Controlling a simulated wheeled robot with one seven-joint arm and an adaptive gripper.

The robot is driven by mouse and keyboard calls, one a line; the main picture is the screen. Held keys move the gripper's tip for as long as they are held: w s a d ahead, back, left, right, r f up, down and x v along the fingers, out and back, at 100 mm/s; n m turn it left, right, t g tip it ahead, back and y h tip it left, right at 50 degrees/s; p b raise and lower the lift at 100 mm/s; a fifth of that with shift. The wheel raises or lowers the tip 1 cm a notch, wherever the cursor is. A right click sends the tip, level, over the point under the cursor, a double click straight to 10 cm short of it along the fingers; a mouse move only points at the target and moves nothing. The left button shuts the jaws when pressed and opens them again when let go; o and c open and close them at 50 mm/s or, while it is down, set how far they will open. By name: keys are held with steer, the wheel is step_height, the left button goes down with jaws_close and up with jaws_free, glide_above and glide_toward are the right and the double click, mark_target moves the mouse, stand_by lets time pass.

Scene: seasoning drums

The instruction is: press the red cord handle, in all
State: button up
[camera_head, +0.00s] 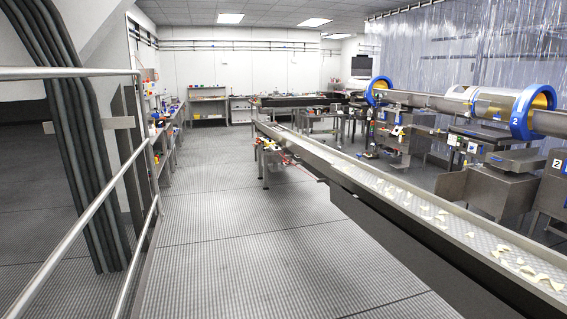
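The red cord handle cannot be made out for certain in the head view. A small red streak (303,172) shows at the near left side of the conveyor's far part, and it may be a red cord, but it is too small to tell. Small red and yellow parts (268,144) sit close to it under the conveyor edge. My gripper is not in view, so its state and its distance from any handle do not show.
A long conveyor (395,187) with pale pieces runs along the right. Drums with blue rings (524,113) stand behind it. A metal railing (66,244) and dark pipes (85,150) are at left. The grated floor (222,220) between is clear. Shelves and benches (208,107) line the back.

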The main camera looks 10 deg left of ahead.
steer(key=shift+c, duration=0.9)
